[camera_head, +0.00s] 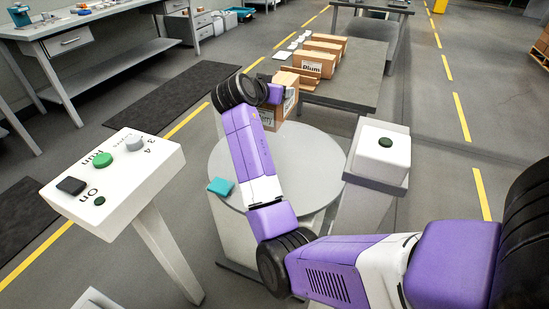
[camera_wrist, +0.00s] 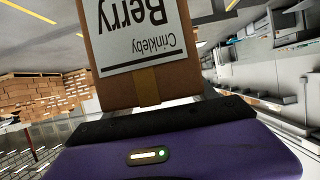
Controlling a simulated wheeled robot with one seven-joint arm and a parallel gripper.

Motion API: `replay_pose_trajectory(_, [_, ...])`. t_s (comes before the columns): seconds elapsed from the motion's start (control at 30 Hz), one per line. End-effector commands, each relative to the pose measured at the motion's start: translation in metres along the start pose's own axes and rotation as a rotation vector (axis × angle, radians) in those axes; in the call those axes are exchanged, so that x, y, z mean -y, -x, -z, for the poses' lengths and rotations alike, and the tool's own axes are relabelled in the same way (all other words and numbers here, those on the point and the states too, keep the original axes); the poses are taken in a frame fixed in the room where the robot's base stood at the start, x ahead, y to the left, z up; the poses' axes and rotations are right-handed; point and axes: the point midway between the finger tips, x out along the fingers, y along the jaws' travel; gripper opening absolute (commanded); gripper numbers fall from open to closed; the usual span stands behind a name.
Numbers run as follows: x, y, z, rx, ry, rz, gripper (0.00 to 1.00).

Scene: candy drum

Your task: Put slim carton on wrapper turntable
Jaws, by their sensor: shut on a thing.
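My gripper (camera_head: 275,94) is shut on a brown carton (camera_head: 289,80) with a white label. In the wrist view the carton (camera_wrist: 150,85) fills the top middle, and its label reads "Crinkleby Berry" upside down. The fingers (camera_wrist: 152,104) are mostly hidden behind my gripper's dark edge. The wrapper turntable (camera_head: 232,160) is a round grey disc in the middle of the head view. The carton appears over or just beyond its far edge; its height above the disc cannot be told.
A white control panel (camera_head: 115,185) stands at left. A white box with a green button (camera_head: 380,155) stands right of the turntable. The disc's middle looks clear.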

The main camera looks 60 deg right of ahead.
Motion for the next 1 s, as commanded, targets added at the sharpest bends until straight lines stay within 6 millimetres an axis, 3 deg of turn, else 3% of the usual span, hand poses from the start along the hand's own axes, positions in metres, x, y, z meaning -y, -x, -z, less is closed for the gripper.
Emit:
replay_pose_trajectory(0.6, [-0.002,-0.051,-0.122,0.000,0.003,-0.007,0.02])
replay_pose_trajectory(1.0, [-0.002,-0.064,-0.153,-0.001,0.001,-0.005,0.02])
